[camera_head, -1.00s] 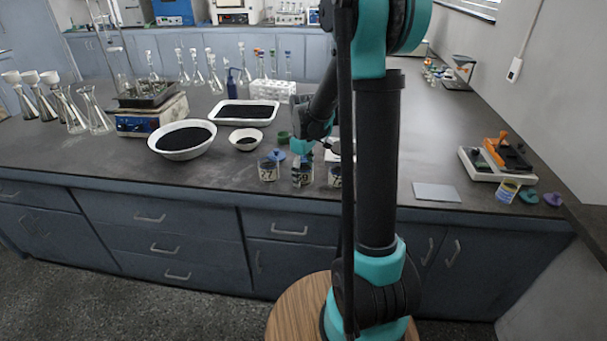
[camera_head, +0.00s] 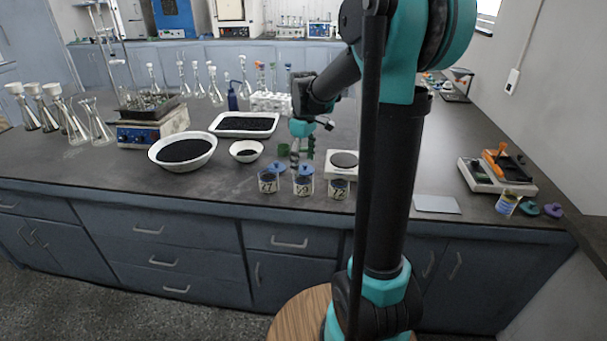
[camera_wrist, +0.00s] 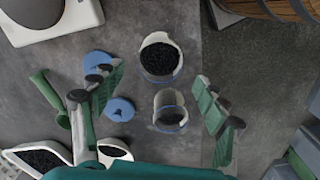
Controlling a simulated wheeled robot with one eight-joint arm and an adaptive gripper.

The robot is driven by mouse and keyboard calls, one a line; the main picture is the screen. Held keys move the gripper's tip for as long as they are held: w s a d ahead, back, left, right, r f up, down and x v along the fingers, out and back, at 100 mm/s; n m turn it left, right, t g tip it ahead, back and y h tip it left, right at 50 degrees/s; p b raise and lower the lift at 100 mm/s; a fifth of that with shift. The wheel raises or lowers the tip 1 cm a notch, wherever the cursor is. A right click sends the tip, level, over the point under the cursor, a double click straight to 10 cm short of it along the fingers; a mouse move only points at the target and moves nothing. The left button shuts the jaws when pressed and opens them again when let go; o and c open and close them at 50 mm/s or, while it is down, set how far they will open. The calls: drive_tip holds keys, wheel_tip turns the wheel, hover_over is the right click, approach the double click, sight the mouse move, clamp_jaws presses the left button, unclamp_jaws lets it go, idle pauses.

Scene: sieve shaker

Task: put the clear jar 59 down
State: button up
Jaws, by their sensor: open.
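The clear jar 59 (camera_head: 303,188) stands upright on the counter, between two similar labelled jars. In the wrist view, jar 59 (camera_wrist: 170,112) lies between my spread fingers and holds a little dark material at its bottom. My gripper (camera_head: 301,152) is open and empty, above and just behind the jars. Its two fingers also show apart in the wrist view (camera_wrist: 158,108), not touching the jar.
A jar of black granules (camera_head: 339,189) stands right of jar 59, and another jar (camera_head: 268,184) stands left. Blue lids (camera_wrist: 120,108) lie behind them. A balance (camera_head: 342,165) and a small white bowl (camera_head: 246,151) are nearby. The counter front edge is close.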

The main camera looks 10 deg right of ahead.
drive_tip(key=s+d+f+m+t, duration=0.2)
drive_tip(key=s+f+m, duration=0.3)
drive_tip(key=s, duration=0.6)
drive_tip(key=s+d+f+m+t, duration=0.2)
drive_tip(key=s+f+m, duration=0.2)
drive_tip(key=s, duration=0.7)
drive_tip(key=shift+f+m, duration=0.4)
drive_tip(key=shift+f, duration=0.35)
